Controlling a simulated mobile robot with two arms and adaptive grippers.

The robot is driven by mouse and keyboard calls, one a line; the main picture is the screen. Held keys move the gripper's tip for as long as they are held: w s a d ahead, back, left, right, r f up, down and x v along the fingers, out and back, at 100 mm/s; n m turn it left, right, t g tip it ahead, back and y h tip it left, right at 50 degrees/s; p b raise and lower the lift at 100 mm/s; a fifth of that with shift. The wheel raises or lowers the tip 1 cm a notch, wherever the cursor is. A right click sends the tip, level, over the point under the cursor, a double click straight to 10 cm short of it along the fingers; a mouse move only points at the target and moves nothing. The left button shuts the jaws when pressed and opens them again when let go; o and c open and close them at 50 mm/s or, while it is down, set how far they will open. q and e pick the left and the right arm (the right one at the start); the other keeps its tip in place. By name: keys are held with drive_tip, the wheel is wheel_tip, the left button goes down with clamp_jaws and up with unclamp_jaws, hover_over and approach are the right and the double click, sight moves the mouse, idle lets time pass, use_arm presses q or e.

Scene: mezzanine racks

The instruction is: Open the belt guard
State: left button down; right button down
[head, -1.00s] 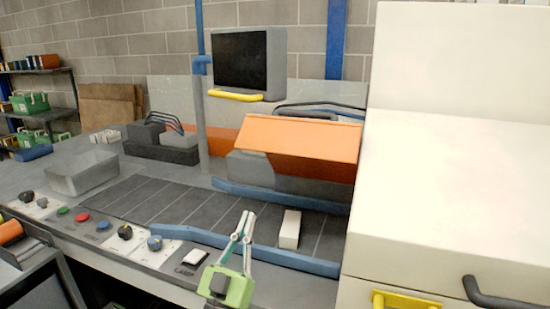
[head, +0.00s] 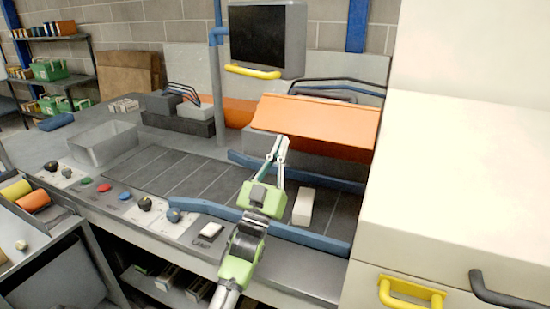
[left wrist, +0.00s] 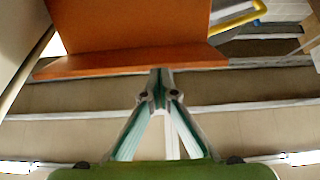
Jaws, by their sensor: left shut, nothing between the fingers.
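The belt guard (head: 318,124) is an orange tilted panel over the far side of the conveyor, in front of the grey wall panel. In the left wrist view the orange guard (left wrist: 135,30) fills the upper middle, its lower edge just beyond my fingertips. My left gripper (head: 281,142) is shut and empty. Its tips overlap the guard's lower left edge in the head view; I cannot tell whether they touch it. My right gripper is not in view.
A white block (head: 303,207) lies on the dark belt (head: 190,176) between blue rails. A monitor with a yellow handle (head: 252,71) hangs behind. A large cream cabinet (head: 470,180) stands close on the right. Knobs and buttons line the front panel, with a grey bin (head: 103,147) at left.

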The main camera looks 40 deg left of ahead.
use_arm(q)
drive_tip(key=shift+w+a+r, duration=0.1)
drive_tip(key=shift+w+r, duration=0.1)
drive_tip(key=shift+w, duration=0.2)
drive_tip(key=shift+r, duration=0.1)
